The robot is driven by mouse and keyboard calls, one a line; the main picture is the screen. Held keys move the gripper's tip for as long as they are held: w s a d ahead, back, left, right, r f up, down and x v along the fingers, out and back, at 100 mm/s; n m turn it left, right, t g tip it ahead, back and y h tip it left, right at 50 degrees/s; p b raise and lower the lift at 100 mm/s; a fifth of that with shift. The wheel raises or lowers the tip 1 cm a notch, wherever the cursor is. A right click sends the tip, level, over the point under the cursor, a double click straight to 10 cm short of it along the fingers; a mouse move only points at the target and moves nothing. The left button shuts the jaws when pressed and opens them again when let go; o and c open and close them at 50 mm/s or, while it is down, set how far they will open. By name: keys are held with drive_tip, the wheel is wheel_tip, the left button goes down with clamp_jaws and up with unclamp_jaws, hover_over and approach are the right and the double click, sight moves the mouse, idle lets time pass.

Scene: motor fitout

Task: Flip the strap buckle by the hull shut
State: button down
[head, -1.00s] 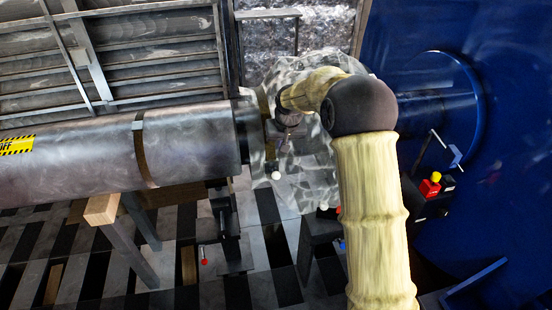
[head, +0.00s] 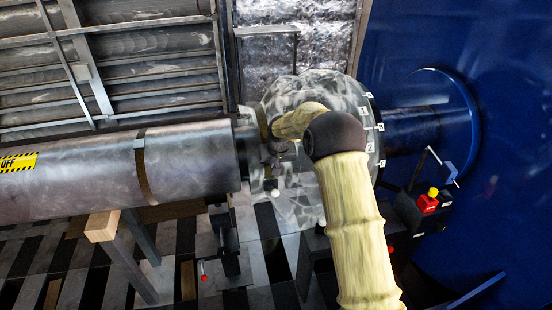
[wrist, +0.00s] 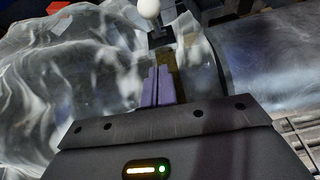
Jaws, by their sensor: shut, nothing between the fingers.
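My gripper (head: 273,160) is at the left end of the clear, wrinkled sleeve (head: 300,205), beside a brown strap (head: 262,118) that runs around it. In the wrist view, my gripper's purple fingers (wrist: 157,88) are together and empty, next to the strap (wrist: 175,68). A white ball knob on a short dark stem (wrist: 149,8) shows just beyond the fingertips; in the head view a white knob (head: 274,193) hangs below my gripper. I cannot clearly make out the buckle or its lever position. The blue hull (head: 510,110) stands at the right.
A large grey cylinder (head: 90,175) with a dark band extends left on stands. A flange with numbered tags (head: 369,148) joins a dark shaft to the hull. A red-and-yellow button (head: 428,200) and a lever stand at right. My arm covers part of the sleeve.

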drive_tip(key=p+x, duration=0.1)
drive_tip(key=x, duration=0.3)
drive_tip(key=shift+w+f, duration=0.1)
drive_tip(key=shift+f, duration=0.05)
drive_tip(key=s+f+p, duration=0.1)
drive_tip(key=s+p, duration=0.1)
drive_tip(key=shift+s+d+f, duration=0.15)
drive_tip(key=shift+s+f, duration=0.15)
drive_tip(key=shift+f, duration=0.1)
drive_tip(key=shift+s+f+p, duration=0.3)
drive_tip(key=shift+f, duration=0.15)
